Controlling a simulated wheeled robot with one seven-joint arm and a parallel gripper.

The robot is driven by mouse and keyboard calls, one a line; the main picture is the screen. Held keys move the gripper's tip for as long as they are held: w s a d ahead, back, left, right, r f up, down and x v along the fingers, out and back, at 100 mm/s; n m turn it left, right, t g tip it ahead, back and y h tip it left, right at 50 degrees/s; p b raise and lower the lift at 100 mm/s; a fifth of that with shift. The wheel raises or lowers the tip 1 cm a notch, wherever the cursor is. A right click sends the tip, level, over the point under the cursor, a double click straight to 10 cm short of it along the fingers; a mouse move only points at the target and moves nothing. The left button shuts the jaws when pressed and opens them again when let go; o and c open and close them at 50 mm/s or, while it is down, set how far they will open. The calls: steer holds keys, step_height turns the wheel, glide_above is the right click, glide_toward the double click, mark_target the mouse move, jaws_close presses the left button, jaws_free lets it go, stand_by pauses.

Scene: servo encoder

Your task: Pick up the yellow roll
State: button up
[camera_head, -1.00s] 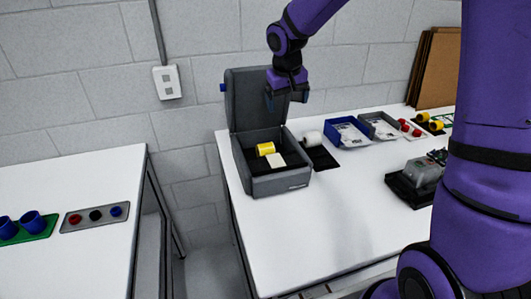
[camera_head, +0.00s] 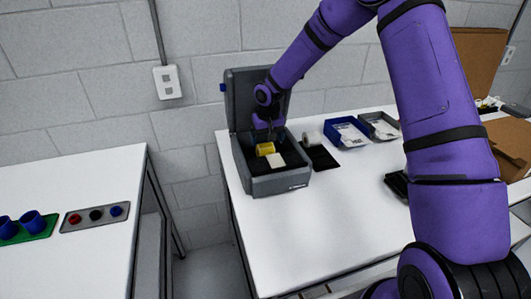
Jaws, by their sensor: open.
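The yellow roll (camera_head: 265,149) lies on its side inside the open grey case (camera_head: 280,183), towards the back of its dark interior. A cream-coloured block (camera_head: 276,160) lies just in front of it. My gripper (camera_head: 267,136) is open and reaches down into the case from above, at the roll's upper back edge. The fingertips are small and dark, and I cannot tell whether they touch the roll or straddle it.
The case's raised lid (camera_head: 240,100) stands behind my gripper. To the right are a white roll (camera_head: 312,138) by a black mat (camera_head: 322,158), a blue bin (camera_head: 346,133) and a grey bin (camera_head: 379,125). The white table's (camera_head: 330,220) front middle is clear.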

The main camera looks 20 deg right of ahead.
mark_target(265, 145)
steer(key=shift+w+a+f, duration=0.1)
steer(key=shift+w+f, duration=0.15)
steer(key=shift+f, duration=0.75)
steer(key=shift+w+f, duration=0.2)
steer(key=shift+f, duration=0.75)
steer(key=shift+w+a+f, duration=0.1)
steer(key=shift+w+f, duration=0.15)
steer(key=shift+f, duration=0.75)
steer(key=c, duration=1)
